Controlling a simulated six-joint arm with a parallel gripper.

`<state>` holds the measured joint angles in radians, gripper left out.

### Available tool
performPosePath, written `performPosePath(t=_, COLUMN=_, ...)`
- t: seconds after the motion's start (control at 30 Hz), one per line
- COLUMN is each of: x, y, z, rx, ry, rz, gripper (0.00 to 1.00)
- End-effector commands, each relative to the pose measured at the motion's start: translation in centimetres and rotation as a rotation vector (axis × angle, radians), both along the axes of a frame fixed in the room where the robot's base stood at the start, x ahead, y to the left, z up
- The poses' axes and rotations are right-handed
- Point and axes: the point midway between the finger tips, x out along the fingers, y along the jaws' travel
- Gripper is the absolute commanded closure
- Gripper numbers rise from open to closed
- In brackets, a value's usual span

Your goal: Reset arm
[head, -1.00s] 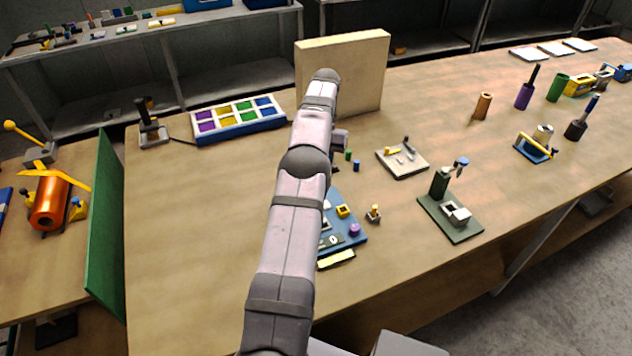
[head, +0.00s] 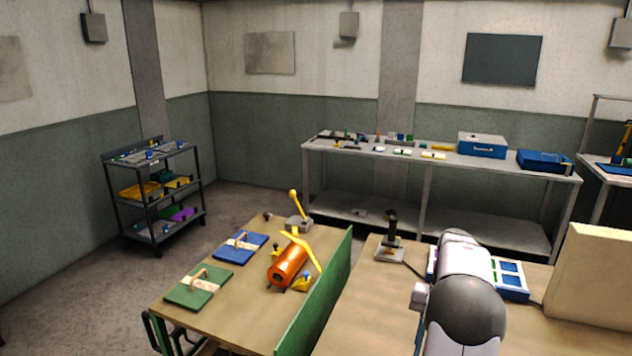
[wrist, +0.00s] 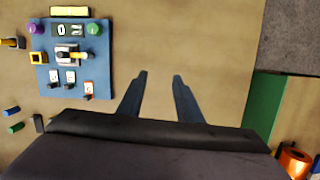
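My gripper (wrist: 160,92) shows in the wrist view with two dark fingers apart and nothing between them. It hangs above bare tan tabletop. A blue panel (wrist: 46,84) with a small display, coloured knobs and small blocks lies to the left of the fingers. My gripper is not visible in the head view.
A green divider (head: 318,298) stands between two tables. An orange roll (head: 288,266) and two boards, blue (head: 240,247) and green (head: 198,287), lie on the left table. A tan upright block (head: 590,278) stands at the right. A shelf cart (head: 152,190) stands far left.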

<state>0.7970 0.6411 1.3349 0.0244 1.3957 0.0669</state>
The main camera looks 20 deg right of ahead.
Motion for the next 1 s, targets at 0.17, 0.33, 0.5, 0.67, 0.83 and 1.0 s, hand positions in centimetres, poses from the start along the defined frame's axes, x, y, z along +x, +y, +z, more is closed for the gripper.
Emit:
performPosePath(t=0.17, x=1.9, y=8.9, z=0.3, rx=-0.038, ry=-0.039, rz=0.21, gripper=0.68)
performPosePath(t=0.33, x=1.0, y=16.8, z=-0.2, rx=-0.068, ry=-0.083, rz=0.401, gripper=0.68)
performPosePath(t=0.5, x=-1.9, y=23.6, z=-1.4, rx=-0.09, ry=-0.132, rz=0.588, gripper=0.68)
performPosePath(t=0.67, x=-5.3, y=28.0, z=-2.7, rx=-0.102, ry=-0.174, rz=0.733, gripper=0.68)
performPosePath(t=0.83, x=-8.0, y=30.3, z=-3.7, rx=-0.108, ry=-0.202, rz=0.828, gripper=0.68)
performPosePath(t=1.0, x=-9.1, y=31.1, z=-4.2, rx=-0.109, ry=-0.215, rz=0.864, gripper=0.68)
